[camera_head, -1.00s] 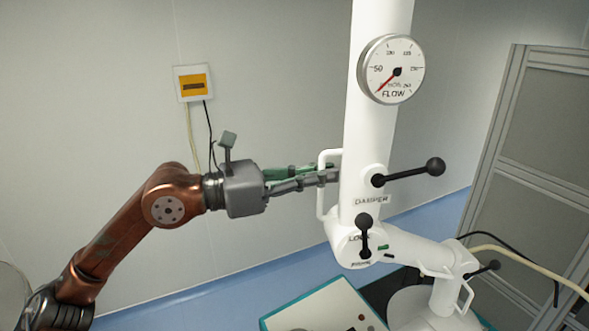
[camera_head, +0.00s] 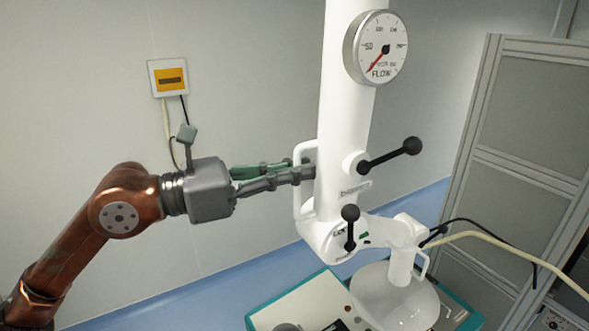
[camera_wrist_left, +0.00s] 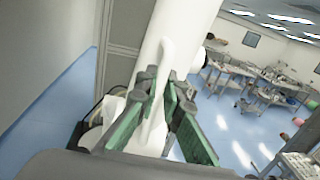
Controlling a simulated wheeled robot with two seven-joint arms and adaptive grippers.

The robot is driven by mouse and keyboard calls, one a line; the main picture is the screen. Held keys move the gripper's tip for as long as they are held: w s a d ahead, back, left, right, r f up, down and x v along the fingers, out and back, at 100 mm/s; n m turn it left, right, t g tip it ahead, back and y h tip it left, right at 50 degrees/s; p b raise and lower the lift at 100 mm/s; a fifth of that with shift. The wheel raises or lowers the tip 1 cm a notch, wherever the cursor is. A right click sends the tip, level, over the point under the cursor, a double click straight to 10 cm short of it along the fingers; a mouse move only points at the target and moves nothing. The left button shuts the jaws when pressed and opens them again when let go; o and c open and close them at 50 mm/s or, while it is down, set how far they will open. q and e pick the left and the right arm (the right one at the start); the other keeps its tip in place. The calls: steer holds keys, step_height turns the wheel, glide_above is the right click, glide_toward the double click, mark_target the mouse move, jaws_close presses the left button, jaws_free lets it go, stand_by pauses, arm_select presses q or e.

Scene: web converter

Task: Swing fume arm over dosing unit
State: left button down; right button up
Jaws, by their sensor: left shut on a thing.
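The white fume arm (camera_head: 338,130) stands upright in the head view, with a round flow gauge (camera_head: 376,47) and a black damper lever (camera_head: 390,156). Its lower joint has a second black lever (camera_head: 350,226) and leads right to a white hood (camera_head: 395,297). The hood is above part of a teal-edged unit (camera_head: 297,304), likely the dosing unit. My left gripper (camera_head: 304,174) is shut on the white side handle (camera_head: 299,205) of the fume arm. In the left wrist view the handle (camera_wrist_left: 161,75) passes between the green-padded fingers. My right gripper is not in view.
A grey panelled cabinet (camera_head: 520,130) stands at the right. A cream hose (camera_head: 500,244) and a black cable run from the arm's end towards it. A yellow and white wall box (camera_head: 170,78) is at the left. Blue floor lies behind the unit.

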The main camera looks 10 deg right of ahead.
arm_select(q)
steer(key=c, duration=2.5)
jaws_free()
steer(key=shift+s+d+f, duration=0.1)
steer(key=shift+s+f, duration=0.1)
steer(key=shift+f, duration=0.05)
steer(key=shift+o, duration=0.8)
steer(key=shift+s+r, duration=0.15)
steer(key=shift+r, duration=0.1)
steer(key=v, duration=1.2)
